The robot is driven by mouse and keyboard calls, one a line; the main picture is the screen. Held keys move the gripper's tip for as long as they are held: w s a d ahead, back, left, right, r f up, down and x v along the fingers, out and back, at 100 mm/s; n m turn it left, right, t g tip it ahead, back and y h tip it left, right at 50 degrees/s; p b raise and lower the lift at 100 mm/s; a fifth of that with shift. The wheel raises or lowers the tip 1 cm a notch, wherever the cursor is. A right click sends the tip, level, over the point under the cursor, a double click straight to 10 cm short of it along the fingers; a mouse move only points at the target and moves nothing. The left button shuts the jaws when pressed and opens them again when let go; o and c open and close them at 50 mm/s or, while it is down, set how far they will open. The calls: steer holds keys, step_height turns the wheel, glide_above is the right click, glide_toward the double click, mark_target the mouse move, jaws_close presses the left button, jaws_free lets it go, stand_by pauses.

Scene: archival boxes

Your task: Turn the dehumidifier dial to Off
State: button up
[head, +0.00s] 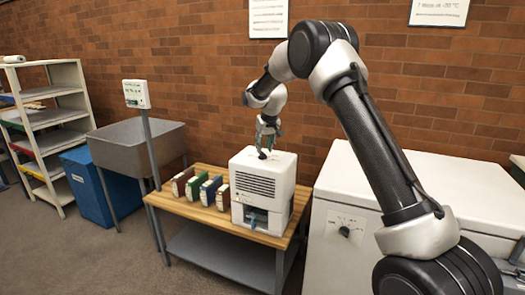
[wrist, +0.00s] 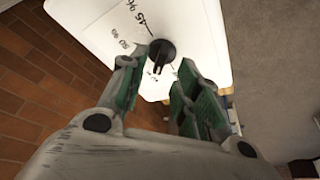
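The dehumidifier (head: 262,188) is a white box with a dark front grille, standing on the right part of a wooden-topped table. Its black dial (wrist: 161,50) is on the white top, with printed numbers beside it; 45 is readable and the others are hard to read. I cannot make out an Off mark. The dial also shows small in the head view (head: 263,155). My gripper (wrist: 158,70) points down over the top, with green-padded fingers apart and the dial just beyond the gap between their tips. I cannot tell whether a finger touches it.
Several coloured box files (head: 201,190) stand left of the dehumidifier on the wooden table (head: 184,208). A white chest (head: 325,232) with its own dark knob (head: 344,231) is close on the right. A grey sink (head: 137,143) and blue bin (head: 90,188) are further left.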

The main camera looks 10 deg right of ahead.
mark_target(263, 152)
steer(key=shift+x, duration=1.55)
steer(key=shift+s, duration=0.1)
jaws_close()
steer(key=n+y, duration=0.1)
steer(key=n, duration=0.2)
steer(key=shift+d+n+g, duration=0.15)
steer(key=shift+n+g, duration=0.15)
steer(key=n+y, duration=0.1)
steer(key=n, duration=0.1)
steer(key=n+g+y, duration=0.1)
steer(key=n, duration=0.2)
steer(key=shift+f, duration=0.1)
steer(key=shift+n, duration=0.3)
jaws_free()
steer(key=shift+f, duration=0.1)
